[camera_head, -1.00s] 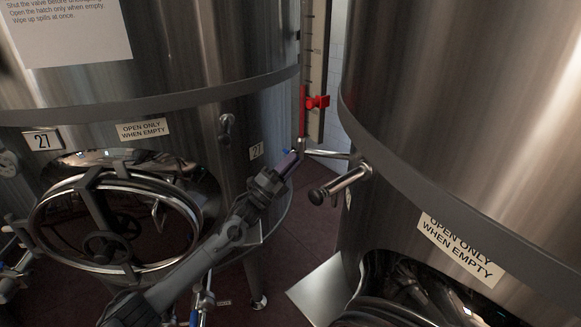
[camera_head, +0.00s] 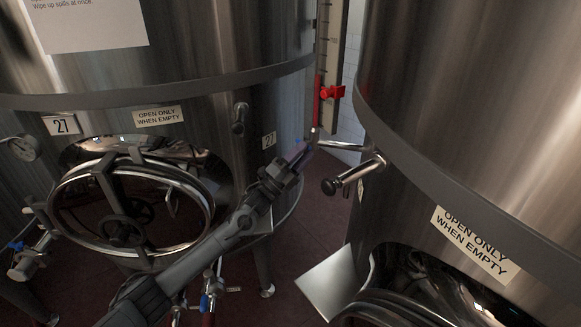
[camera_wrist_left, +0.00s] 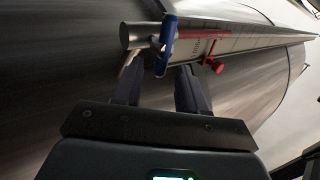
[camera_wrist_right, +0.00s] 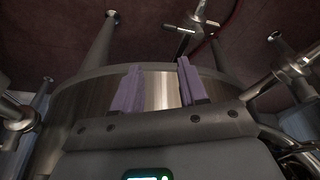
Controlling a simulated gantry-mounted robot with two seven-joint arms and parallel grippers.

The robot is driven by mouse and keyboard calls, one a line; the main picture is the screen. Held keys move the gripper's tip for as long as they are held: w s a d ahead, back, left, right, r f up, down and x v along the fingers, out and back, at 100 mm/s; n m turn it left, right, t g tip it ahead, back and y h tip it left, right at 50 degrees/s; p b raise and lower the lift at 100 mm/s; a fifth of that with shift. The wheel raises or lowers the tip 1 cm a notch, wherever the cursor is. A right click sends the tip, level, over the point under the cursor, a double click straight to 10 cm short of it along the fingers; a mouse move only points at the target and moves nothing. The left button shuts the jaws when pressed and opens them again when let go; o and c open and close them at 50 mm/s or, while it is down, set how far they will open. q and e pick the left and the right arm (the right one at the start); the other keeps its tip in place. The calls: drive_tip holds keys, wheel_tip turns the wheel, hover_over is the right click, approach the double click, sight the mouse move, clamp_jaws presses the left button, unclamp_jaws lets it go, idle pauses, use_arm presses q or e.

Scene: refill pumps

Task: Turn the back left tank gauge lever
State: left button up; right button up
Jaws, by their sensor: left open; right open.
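The tank gauge is an upright scale strip (camera_head: 330,50) with a red clip (camera_head: 332,92), on the right side of the left tank marked 27 (camera_head: 215,75). Its small blue lever (camera_wrist_left: 168,45) shows clearly in the left wrist view, beside a metal pipe stub (camera_wrist_left: 140,36). In the head view the lever is a tiny blue spot, mostly hidden by the fingers. My left gripper (camera_head: 303,153) is open; in the left wrist view its fingertips (camera_wrist_left: 158,72) are just short of the lever, which lies ahead between them. My right gripper (camera_wrist_right: 155,75) is open and empty, seen only in its wrist view.
A second steel tank (camera_head: 470,110) stands close on the right, with a dark-knobbed metal handle (camera_head: 345,181) sticking out near my left gripper. A round hatch (camera_head: 130,210) is on the left tank. In the right wrist view, pipes and tank legs surround my right gripper.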

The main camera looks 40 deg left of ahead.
use_arm(q)
drive_tip(key=v, duration=1)
drive_tip(key=shift+s+p, duration=0.15)
drive_tip(key=shift+p, duration=0.25)
